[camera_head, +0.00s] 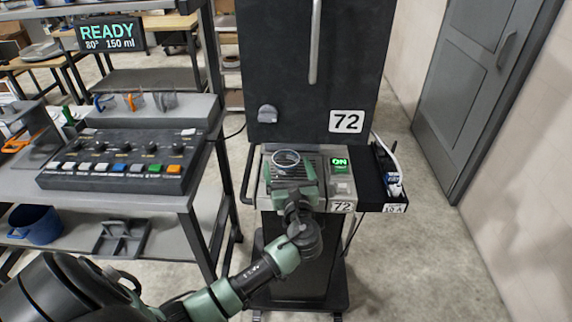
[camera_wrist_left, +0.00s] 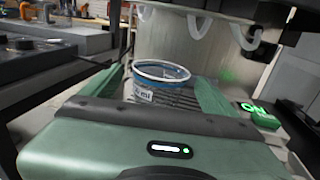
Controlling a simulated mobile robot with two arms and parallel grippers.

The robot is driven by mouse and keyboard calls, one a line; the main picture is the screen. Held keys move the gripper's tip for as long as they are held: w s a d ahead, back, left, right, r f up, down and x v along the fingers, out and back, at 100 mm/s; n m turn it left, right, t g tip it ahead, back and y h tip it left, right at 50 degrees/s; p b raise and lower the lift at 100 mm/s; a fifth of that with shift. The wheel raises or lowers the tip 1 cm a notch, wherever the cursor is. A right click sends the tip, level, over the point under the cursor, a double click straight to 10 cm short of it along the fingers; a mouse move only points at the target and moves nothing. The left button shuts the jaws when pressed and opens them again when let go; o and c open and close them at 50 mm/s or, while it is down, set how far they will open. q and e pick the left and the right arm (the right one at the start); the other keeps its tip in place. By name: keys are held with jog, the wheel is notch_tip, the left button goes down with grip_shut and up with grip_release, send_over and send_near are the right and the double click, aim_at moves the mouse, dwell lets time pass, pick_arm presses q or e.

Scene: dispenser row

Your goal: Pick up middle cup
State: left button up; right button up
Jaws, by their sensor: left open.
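A cup (camera_head: 286,158) with a pale rim stands on the slatted tray of the machine marked 72. In the left wrist view the same cup (camera_wrist_left: 160,78) shows a white rim and a blue band, upright. My left gripper (camera_head: 292,172) is open at that tray, in front of the cup. In the left wrist view its green fingers lie to the left and right of the cup; I cannot tell whether they touch it. The cup's lower part is partly hidden by the gripper. My right gripper is not in view.
The machine's dark panel (camera_head: 290,80) rises behind the cup. A lit green ON button (camera_head: 340,165) is right of it. A control box (camera_head: 130,160) with coloured buttons stands on the left bench, with colored-handled items behind. Floor on the right is clear.

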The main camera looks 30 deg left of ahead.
pick_arm(q)
jog(key=shift+x, duration=1.2)
jog(key=shift+a+f, duration=0.15)
jog(key=c, duration=1.4)
jog(key=shift+c, duration=0.7)
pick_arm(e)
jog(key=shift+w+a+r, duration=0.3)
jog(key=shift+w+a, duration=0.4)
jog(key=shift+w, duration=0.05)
